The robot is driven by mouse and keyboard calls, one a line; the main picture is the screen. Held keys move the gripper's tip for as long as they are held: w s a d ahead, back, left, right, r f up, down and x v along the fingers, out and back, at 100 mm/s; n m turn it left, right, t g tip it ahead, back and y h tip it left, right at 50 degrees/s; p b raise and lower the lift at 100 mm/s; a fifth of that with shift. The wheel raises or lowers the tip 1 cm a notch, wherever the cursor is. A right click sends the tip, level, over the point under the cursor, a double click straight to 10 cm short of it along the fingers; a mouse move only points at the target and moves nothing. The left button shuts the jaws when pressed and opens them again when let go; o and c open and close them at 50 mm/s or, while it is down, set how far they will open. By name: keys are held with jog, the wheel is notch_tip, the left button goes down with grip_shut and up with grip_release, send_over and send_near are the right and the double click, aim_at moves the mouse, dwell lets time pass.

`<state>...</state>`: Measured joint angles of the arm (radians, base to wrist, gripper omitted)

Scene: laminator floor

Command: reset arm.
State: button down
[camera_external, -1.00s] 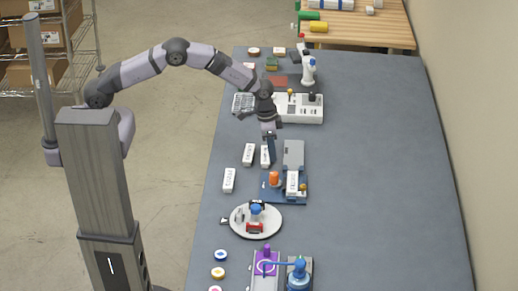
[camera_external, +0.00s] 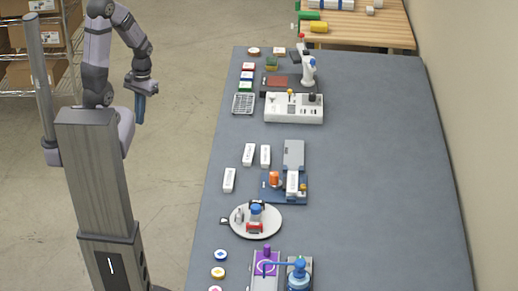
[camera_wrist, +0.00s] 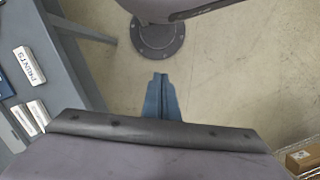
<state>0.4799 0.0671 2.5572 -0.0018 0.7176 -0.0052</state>
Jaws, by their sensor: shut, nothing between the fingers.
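My gripper (camera_external: 139,108) hangs pointing down beside my column, over the floor to the left of the table and clear of it. In the wrist view its blue fingers (camera_wrist: 161,92) are together with nothing between them. My arm is folded back above the column top.
The grey table (camera_external: 370,200) holds several white boxes (camera_external: 249,154), a blue and grey device (camera_external: 293,155), a round white plate (camera_external: 270,222), and a white control panel (camera_external: 294,108). A wire shelf (camera_external: 85,70) with cardboard boxes stands at the back left. The floor (camera_external: 180,120) between arm and table is clear.

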jog(key=w+a+r+n+t, duration=0.1)
jog(key=w+a+r+n, duration=0.1)
jog(key=a, duration=0.2)
jog(key=w+a+r+n+t+h, duration=0.1)
jog(key=w+a+r+n, duration=0.1)
jog(key=w+a+n, duration=0.1)
jog(key=shift+w+a+n, duration=0.3)
jog(key=shift+a, duration=0.55)
dwell(1.2)
